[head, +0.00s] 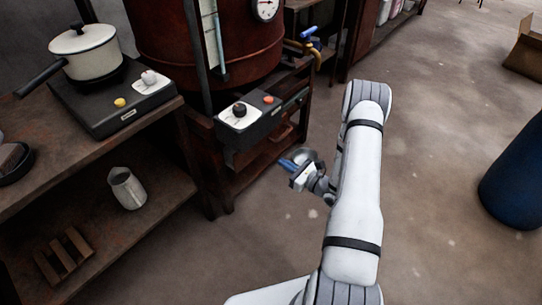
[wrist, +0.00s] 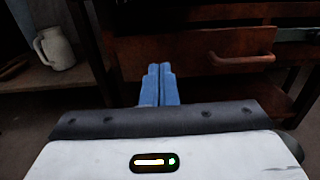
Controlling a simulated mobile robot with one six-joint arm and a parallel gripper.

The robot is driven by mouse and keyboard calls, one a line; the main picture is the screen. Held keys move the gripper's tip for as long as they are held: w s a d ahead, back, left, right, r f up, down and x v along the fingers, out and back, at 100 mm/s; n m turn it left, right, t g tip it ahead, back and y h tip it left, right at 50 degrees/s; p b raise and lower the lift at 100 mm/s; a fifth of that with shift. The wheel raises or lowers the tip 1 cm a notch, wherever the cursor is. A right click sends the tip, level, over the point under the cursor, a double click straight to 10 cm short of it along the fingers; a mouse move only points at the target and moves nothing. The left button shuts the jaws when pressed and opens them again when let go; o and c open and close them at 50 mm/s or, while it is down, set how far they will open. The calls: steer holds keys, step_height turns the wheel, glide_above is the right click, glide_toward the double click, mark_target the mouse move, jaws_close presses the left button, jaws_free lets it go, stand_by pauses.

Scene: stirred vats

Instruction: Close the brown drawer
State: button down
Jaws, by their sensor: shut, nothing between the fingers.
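The brown drawer (wrist: 190,53) fills the upper middle of the wrist view, with a bar handle (wrist: 240,58) on the right part of its front. In the head view the drawer (head: 264,155) sits low in the dark stand, below the black control box. How far it stands out is hard to tell. My gripper (wrist: 158,72) has blue fingers pressed together and empty, in front of the drawer and left of the handle. In the head view my gripper (head: 287,164) is just right of the drawer. Whether the fingertips touch the drawer front cannot be told.
A rusty vat (head: 160,40) stands above the drawer, with a control box (head: 262,118) at its front. A shelf at left holds a pot (head: 85,48), a hot plate (head: 108,97) and a metal pitcher (head: 127,188). A blue barrel (head: 515,180) stands right; floor between is open.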

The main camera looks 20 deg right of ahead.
steer(key=b+x, duration=0.4)
steer(key=x, duration=0.9)
steer(key=shift+a, duration=0.1)
